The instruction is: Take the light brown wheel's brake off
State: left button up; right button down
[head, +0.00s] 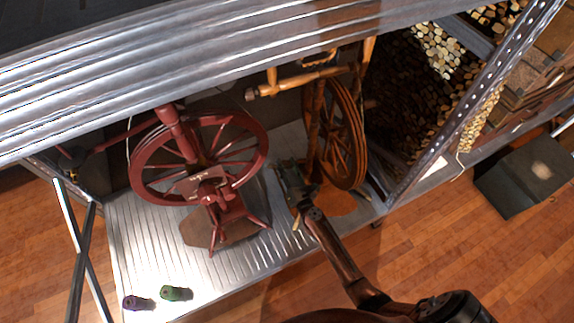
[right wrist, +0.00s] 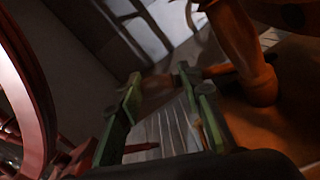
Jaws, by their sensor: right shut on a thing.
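The light brown spinning wheel (head: 345,135) stands on the metal shelf, to the right of a dark red one. My right gripper (head: 290,180) reaches in from the lower right, at the lower left of the light brown wheel, beside its upright. In the right wrist view its two green fingers (right wrist: 160,92) are apart with a small brown part (right wrist: 156,86) between the tips. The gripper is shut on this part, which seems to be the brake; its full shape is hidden. A turned wooden leg (right wrist: 260,85) stands right of the fingers. My left gripper is not in view.
The dark red wheel (head: 198,158) stands close on the left. Ridged metal shelving (head: 190,70) runs above both wheels, with a perforated post (head: 425,160) at right. Two small spools, purple (head: 137,302) and green (head: 176,293), lie at the shelf's front left. The shelf between is clear.

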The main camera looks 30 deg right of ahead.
jog(key=c, duration=1.7)
grip_release()
jog(key=o, duration=0.3)
jog(key=shift+o, duration=0.2)
jog(key=shift+s, duration=0.55)
jog(key=s+a, duration=0.1)
jog(key=s, duration=0.9)
jog(key=shift+s+a, duration=0.25)
jog(key=shift+s, duration=0.15)
